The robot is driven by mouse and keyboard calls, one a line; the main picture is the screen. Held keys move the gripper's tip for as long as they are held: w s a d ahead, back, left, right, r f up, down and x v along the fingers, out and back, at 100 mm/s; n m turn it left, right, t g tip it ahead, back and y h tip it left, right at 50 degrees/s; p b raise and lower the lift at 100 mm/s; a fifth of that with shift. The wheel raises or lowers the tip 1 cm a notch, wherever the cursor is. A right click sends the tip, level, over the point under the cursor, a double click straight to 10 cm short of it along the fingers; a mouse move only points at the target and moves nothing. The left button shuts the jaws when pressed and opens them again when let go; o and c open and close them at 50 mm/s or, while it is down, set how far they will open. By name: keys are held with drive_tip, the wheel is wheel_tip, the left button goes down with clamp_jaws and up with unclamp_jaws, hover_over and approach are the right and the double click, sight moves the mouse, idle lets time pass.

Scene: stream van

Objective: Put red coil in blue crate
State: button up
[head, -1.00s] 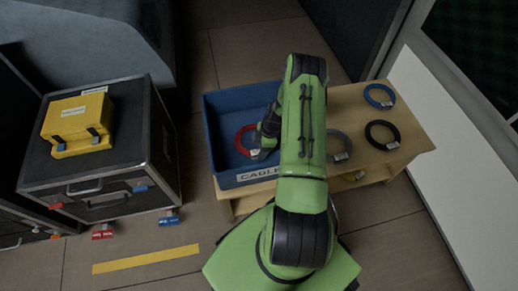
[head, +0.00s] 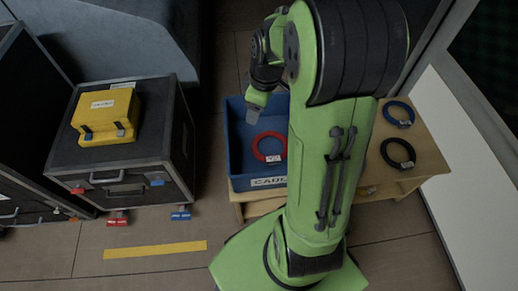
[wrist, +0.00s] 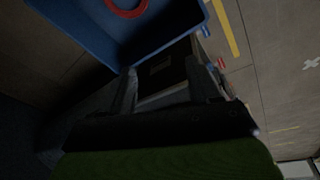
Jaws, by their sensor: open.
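The red coil (head: 269,146) lies flat inside the blue crate (head: 236,170), near its front right part, with a white tag on it. It also shows in the wrist view (wrist: 126,6), inside the crate (wrist: 80,30). My gripper (head: 254,107) is above the back left of the crate, apart from the coil. In the wrist view my gripper's two fingers (wrist: 160,82) are spread with nothing between them. My arm hides the right side of the crate.
A wooden bench (head: 430,150) carries the crate, a blue coil (head: 398,114) and a black coil (head: 398,153). A black case (head: 120,160) with a yellow box (head: 105,115) on top stands at left. A yellow strip (head: 155,250) marks clear floor.

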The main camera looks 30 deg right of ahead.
drive_tip(key=s+a+r+m+t, duration=0.1)
drive_tip(key=s+a+r+m, duration=0.2)
drive_tip(key=s+a+r, duration=0.2)
drive_tip(key=s+a+r+m+t, duration=0.2)
drive_tip(key=s+a+r+m, duration=0.2)
drive_tip(key=s, duration=0.8)
drive_tip(key=shift+s+a+r+m, duration=0.15)
drive_tip(key=shift+a+r+m, duration=0.15)
drive_tip(key=shift+a+r, duration=0.6)
drive_tip(key=shift+a+f, duration=0.1)
